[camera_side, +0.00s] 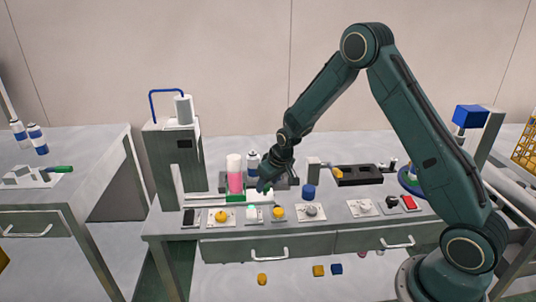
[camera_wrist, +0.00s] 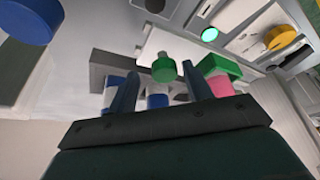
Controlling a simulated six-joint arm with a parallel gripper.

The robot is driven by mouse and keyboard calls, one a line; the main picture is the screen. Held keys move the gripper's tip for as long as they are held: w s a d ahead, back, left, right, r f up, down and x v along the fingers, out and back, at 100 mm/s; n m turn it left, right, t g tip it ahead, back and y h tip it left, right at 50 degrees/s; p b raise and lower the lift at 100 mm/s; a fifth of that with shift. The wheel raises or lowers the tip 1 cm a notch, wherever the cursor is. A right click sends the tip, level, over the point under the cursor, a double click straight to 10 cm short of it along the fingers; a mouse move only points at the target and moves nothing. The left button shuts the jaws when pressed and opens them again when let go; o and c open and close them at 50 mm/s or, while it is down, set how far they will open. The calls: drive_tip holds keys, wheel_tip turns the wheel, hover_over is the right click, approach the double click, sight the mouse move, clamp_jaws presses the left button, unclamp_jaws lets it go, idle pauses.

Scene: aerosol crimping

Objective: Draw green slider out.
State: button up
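The green slider (camera_side: 236,198) is at the foot of the crimping machine in the side view, with a pink and white can (camera_side: 235,178) at it. In the wrist view a green block (camera_wrist: 219,67) sits by the pink can (camera_wrist: 221,86), and a green knob (camera_wrist: 164,70) stands on a pale part. I cannot tell for sure whether the knob belongs to the slider. My gripper (camera_side: 264,184) is just right of the can. In the wrist view its two fingers (camera_wrist: 160,72) are apart, with the knob showing between them. Contact cannot be told.
The crimping machine (camera_side: 175,160) stands left. A blue and white can (camera_side: 252,164) is behind my gripper. A lit button (camera_wrist: 209,34) is near the slider.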

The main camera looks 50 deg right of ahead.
drive_tip(key=shift+r, duration=0.1)
drive_tip(key=shift+s+a+r, duration=0.1)
drive_tip(key=shift+r, duration=0.2)
drive_tip(key=v, duration=1.3)
drive_tip(key=shift+s+r, duration=0.1)
drive_tip(key=s+a+r, duration=0.5)
drive_tip(key=s+r, duration=0.6)
drive_tip(key=s, duration=0.1)
drive_tip(key=s+a+r, duration=0.1)
drive_tip(key=s+a, duration=0.1)
drive_tip(key=s, duration=0.6)
drive_tip(key=s+a+r+n+t, duration=0.1)
drive_tip(key=s, duration=0.7)
drive_tip(key=shift+s+a+r+y, duration=0.3)
drive_tip(key=shift+s+a+r, duration=0.05)
drive_tip(key=shift+a+r, duration=0.05)
